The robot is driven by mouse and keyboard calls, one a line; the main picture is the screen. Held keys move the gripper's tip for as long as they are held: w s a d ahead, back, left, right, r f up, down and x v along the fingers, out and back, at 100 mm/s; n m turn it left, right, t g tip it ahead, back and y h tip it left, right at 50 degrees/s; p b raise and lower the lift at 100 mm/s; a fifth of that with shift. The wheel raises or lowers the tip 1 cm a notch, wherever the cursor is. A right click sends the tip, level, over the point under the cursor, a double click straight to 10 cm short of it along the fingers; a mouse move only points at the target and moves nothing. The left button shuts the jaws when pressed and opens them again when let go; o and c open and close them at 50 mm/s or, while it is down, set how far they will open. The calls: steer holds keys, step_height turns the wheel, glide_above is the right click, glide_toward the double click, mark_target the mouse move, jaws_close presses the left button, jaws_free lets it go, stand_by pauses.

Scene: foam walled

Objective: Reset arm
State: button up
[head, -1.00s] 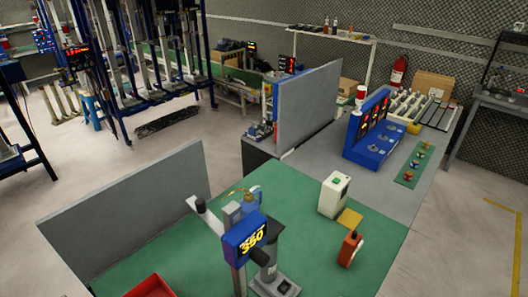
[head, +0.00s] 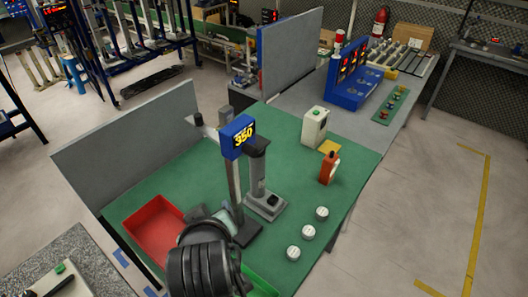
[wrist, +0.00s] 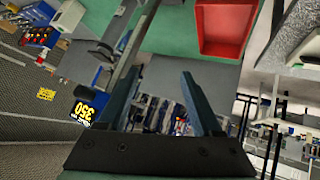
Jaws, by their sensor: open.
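My gripper (wrist: 160,74) is open in the wrist view, its two dark blue-grey fingers apart with nothing between them. In the head view my dark arm rises at the bottom centre, and the gripper end is partly hidden behind it, by the foot of the display post. The arm is above the green table (head: 180,182), just right of the red tray (head: 150,238). The red tray also shows at the top of the wrist view (wrist: 224,28).
A post with a blue "350" display (head: 238,137) and a grey stand (head: 265,203) are close to my arm. White round pieces (head: 308,232), an orange device (head: 330,167) and a white box (head: 315,127) are to the right. A grey partition (head: 130,135) borders the table.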

steer(key=w+d+r+m+t, duration=0.1)
steer(key=d+r+t, duration=0.15)
steer(key=r, duration=0.65)
steer(key=w+d+r+m+t+b, duration=0.15)
steer(key=r+t, duration=0.25)
steer(key=r, duration=0.4)
steer(key=w+d+r+m+t, duration=0.1)
steer(key=r+t, duration=0.2)
steer(key=r, duration=0.6)
steer(key=s+d+r+m+t+h, duration=0.1)
steer(key=s+r+t, duration=0.3)
steer(key=r, duration=0.5)
steer(key=s+d+r+m+t+h, duration=0.1)
steer(key=s+d+r+m+t, duration=0.1)
steer(key=s+d+r+t, duration=0.2)
steer(key=s+r, duration=0.3)
steer(key=r, duration=0.3)
steer(key=shift+s+b, duration=0.25)
steer(key=shift+b, duration=0.15)
steer(key=shift+t, duration=0.25)
